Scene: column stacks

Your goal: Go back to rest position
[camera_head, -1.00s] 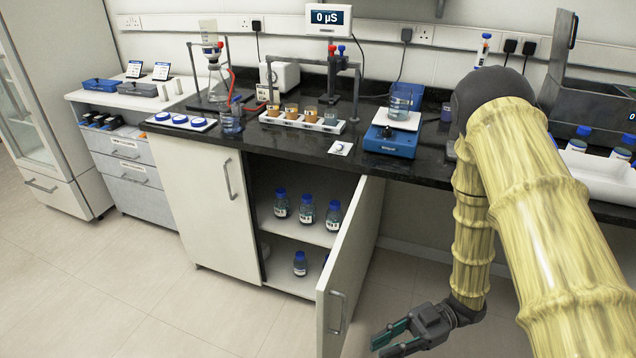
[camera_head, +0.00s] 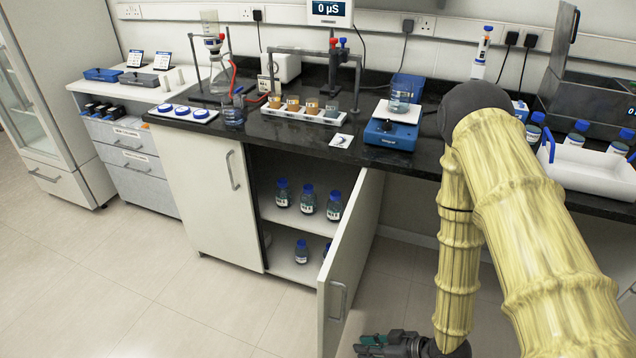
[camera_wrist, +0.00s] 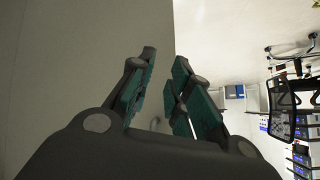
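My gripper (camera_head: 368,345) hangs low over the floor at the bottom edge of the head view, just right of the open cabinet door (camera_head: 352,258). It is empty. In the wrist view my gripper (camera_wrist: 164,60) shows its two dark fingers with green pads standing apart, with nothing between them. My yellow arm comes down from the right in the head view and hides part of the bench's right side.
The black-topped bench (camera_head: 270,130) carries a blue balance (camera_head: 390,135), a beaker rack (camera_head: 300,116) and a white tray (camera_head: 590,172). Several blue-capped bottles stand in the open cabinet. The floor (camera_head: 150,290) at left is clear. An office chair (camera_wrist: 290,105) shows in the wrist view.

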